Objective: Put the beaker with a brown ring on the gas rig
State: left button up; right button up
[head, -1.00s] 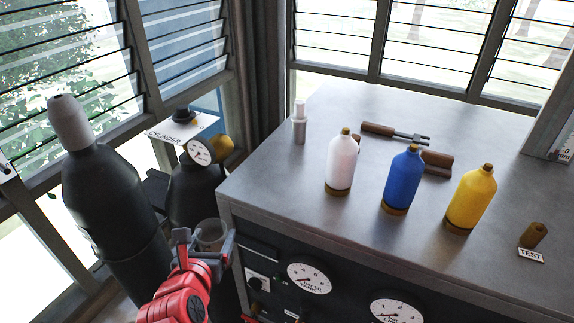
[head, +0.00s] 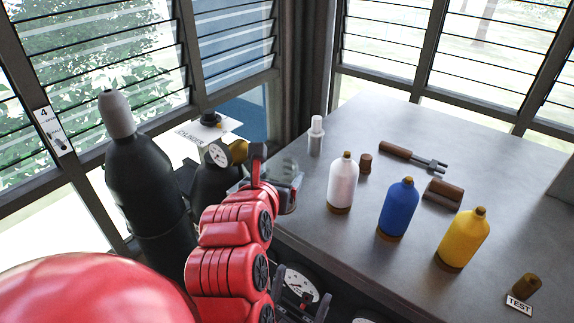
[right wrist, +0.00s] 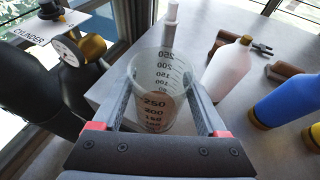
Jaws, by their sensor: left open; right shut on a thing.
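The clear beaker (head: 287,172) has black volume marks and a brownish band low down. My right gripper (head: 272,187) is shut on it, one finger on each side, as the right wrist view shows for the beaker (right wrist: 158,68) and the gripper (right wrist: 160,100). The beaker is roughly upright at the left corner of the gas rig's grey top (head: 335,238). Whether its base touches the top cannot be told. My left gripper (head: 302,308) is open and empty, low in front of the rig's gauge face, partly cut off by the frame's bottom edge.
A white bottle (head: 343,183), a blue bottle (head: 398,208) and a yellow bottle (head: 463,240) stand on the top. A pale slim bottle (head: 316,137) is behind the beaker. Dark gas cylinders (head: 145,185) stand left. The top's front strip is clear.

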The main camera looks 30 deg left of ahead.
jog(key=shift+w+a+f, duration=0.8)
jog(key=shift+w+a, duration=0.55)
jog(key=shift+w, duration=0.35)
jog(key=shift+w+a+f, duration=0.8)
jog(key=shift+w+a, duration=0.6)
jog(key=shift+w, duration=0.35)
jog(key=shift+w+a+f, duration=0.8)
jog(key=shift+w+a, duration=0.55)
jog(key=shift+w, duration=0.35)
jog(key=shift+f, duration=0.1)
jog(key=o, duration=1.3)
jog(key=shift+o, duration=0.2)
